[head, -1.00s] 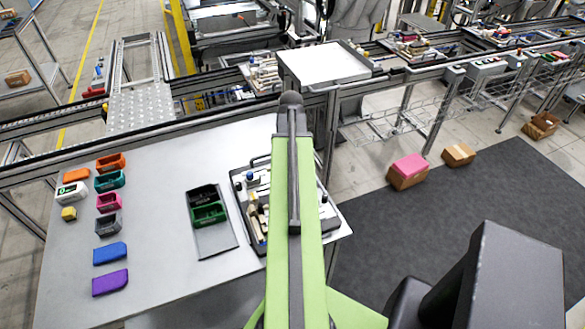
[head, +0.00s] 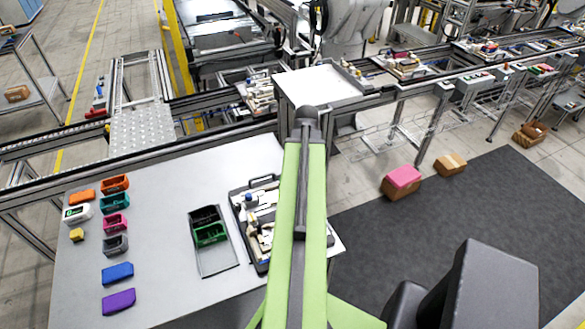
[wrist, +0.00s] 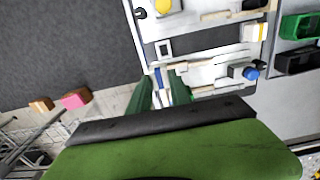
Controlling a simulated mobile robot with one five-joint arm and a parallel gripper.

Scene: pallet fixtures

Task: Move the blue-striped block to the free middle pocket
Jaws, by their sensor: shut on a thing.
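My gripper (wrist: 161,82) shows in the wrist view, with two green fingers shut on a narrow piece with blue and white on it, the blue-striped block (wrist: 159,77). Most of the block is hidden between and behind the fingers. It is over the near edge of the pallet fixture (wrist: 132,28); I cannot tell whether it touches the fixture. A small white square frame with a dark opening (wrist: 164,48) lies beyond the fingers; I cannot tell which pocket is the free middle one. In the head view my arm hides the gripper and part of the fixture (head: 262,266).
Left of the fixture in the head view is a grey tray (head: 218,262) with a black bin (head: 205,216) and a green bin (head: 210,234). Several coloured bins and blocks, including a blue one (head: 118,273), stand at the table's left. The table (head: 165,220) between is clear.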

